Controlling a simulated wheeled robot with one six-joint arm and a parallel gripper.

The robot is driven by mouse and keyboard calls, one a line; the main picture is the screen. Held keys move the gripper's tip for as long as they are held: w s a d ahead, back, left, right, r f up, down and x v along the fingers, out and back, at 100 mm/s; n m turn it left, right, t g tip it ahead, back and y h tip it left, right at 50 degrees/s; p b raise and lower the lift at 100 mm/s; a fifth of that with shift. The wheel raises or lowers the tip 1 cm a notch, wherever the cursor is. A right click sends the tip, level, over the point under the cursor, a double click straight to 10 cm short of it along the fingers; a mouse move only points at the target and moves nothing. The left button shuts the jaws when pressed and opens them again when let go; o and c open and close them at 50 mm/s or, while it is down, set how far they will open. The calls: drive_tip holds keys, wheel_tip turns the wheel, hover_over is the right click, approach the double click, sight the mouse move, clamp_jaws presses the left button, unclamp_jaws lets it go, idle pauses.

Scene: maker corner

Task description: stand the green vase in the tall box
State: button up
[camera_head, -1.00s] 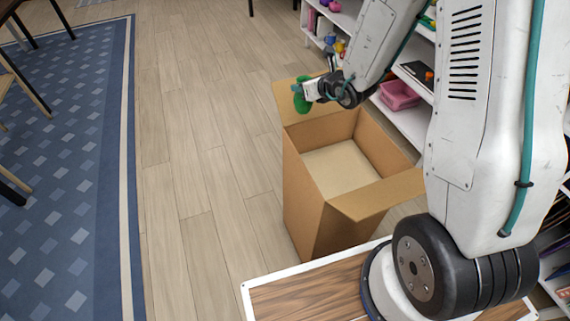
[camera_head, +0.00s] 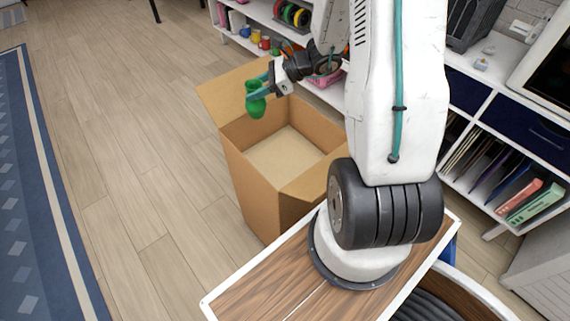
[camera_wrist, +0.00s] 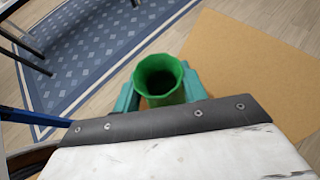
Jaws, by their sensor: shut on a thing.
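The green vase (camera_head: 255,100) is held upright in my gripper (camera_head: 262,90), whose teal fingers are shut on it. In the head view it appears over the left rear part of the tall box (camera_head: 247,184), near its raised rear flap. In the wrist view I look down at the open mouth of the vase (camera_wrist: 160,80), with a finger on each side. The tall box is open cardboard and stands on the floor. Its bare inside bottom shows in the head view. A tan cardboard surface (camera_wrist: 255,75) shows beside the vase in the wrist view.
A white shelf (camera_head: 262,15) with mugs and a pink basket (camera_head: 327,94) stands behind the box. A shelf with folders (camera_head: 490,185) is at the right. A blue patterned rug (camera_head: 30,220) lies at the left. The wooden floor left of the box is clear.

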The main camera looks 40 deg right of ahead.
drive_tip(key=s+f+n+g+y, duration=0.1)
drive_tip(key=s+f, duration=0.1)
drive_tip(key=f, duration=1)
drive_tip(key=s+a+f+n+g, duration=0.1)
drive_tip(key=s+f+n+g, duration=0.1)
drive_tip(key=f, duration=1)
drive_tip(key=shift+s+a+y, duration=0.15)
drive_tip(key=shift+s+y, duration=0.25)
drive_tip(key=shift+s, duration=0.4)
drive_tip(key=shift+f, duration=0.2)
drive_tip(key=o, duration=1.2)
drive_tip(key=shift+r, duration=0.15)
